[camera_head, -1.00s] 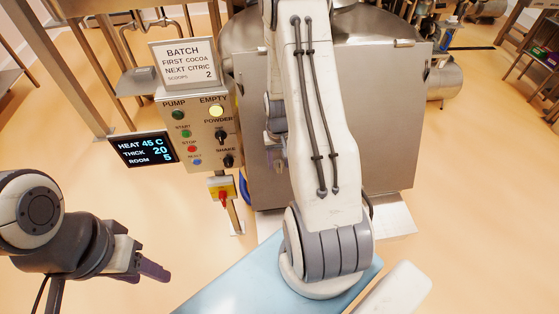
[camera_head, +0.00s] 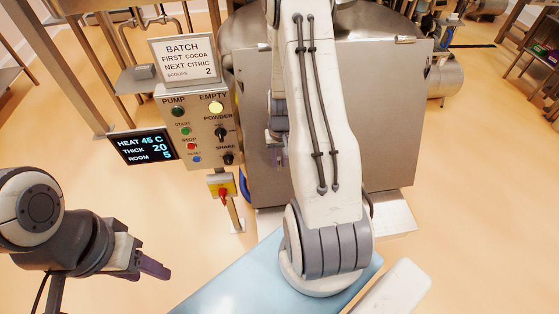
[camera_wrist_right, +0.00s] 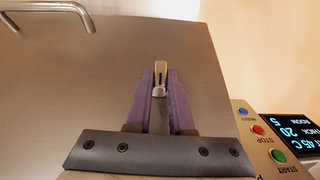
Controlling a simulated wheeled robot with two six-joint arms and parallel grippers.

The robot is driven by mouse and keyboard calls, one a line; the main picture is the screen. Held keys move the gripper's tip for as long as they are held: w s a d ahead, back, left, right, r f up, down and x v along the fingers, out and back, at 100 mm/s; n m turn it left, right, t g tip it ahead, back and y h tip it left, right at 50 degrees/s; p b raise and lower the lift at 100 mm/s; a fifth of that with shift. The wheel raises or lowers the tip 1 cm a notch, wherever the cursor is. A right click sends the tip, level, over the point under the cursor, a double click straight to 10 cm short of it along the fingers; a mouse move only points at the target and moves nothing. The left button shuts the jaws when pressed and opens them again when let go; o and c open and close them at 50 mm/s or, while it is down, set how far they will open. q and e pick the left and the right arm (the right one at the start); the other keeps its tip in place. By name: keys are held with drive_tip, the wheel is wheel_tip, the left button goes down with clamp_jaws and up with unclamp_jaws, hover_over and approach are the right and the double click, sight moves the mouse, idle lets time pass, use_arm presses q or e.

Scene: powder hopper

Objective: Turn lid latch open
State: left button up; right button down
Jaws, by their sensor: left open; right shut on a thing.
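The lid latch (camera_wrist_right: 160,80) is a small metal lever on a brushed steel panel (camera_wrist_right: 100,75) in the right wrist view. My right gripper (camera_wrist_right: 160,88) is shut on it, one purple finger on each side, and the latch's tip stands between the fingertips. In the head view my right gripper (camera_head: 279,156) is partly hidden behind my own arm, in front of the steel hopper body (camera_head: 385,120), and the latch cannot be made out there. My left gripper (camera_head: 152,266) is open and empty at the lower left, away from the hopper.
A control panel (camera_head: 203,130) with buttons and knobs stands left of the hopper. A dark display (camera_head: 145,148) and a red switch on a yellow box (camera_head: 222,188) are close by. A bent metal handle (camera_wrist_right: 50,8) is on the steel panel. The floor at left is clear.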

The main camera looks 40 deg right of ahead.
drive_tip(key=m+t+y+b, duration=0.1)
drive_tip(key=b, duration=0.3)
drive_tip(key=f+t+y+b, duration=0.1)
drive_tip(key=b, duration=0.3)
drive_tip(key=d+m+t+y+b, duration=0.1)
drive_tip(key=b, duration=0.3)
drive_tip(key=shift+s+f+m+y, duration=0.15)
drive_tip(key=shift+s+m+y, duration=0.1)
drive_tip(key=shift+m+y, duration=0.05)
drive_tip(key=m+t+y+b, duration=0.1)
drive_tip(key=t+b, duration=0.1)
drive_tip(key=b, duration=0.1)
drive_tip(key=m+t+y+b, duration=0.1)
drive_tip(key=m+t+b, duration=0.1)
drive_tip(key=b, duration=0.2)
drive_tip(key=s+m+t+y+b, duration=0.1)
drive_tip(key=t+b, duration=0.1)
drive_tip(key=b, duration=0.2)
drive_tip(key=shift+d+f+y, duration=0.15)
drive_tip(key=shift+f+y, duration=0.05)
drive_tip(key=shift+y, duration=0.2)
drive_tip(key=shift+m+t+y+b, duration=0.3)
drive_tip(key=shift+m+t+b, duration=1.2)
drive_tip(key=shift+t+b, duration=0.25)
drive_tip(key=c, duration=0.8)
unclamp_jaws()
drive_tip(key=shift+s+r, duration=0.1)
drive_tip(key=shift+s, duration=0.05)
drive_tip(key=v, duration=1)
drive_tip(key=shift+s, duration=0.1)
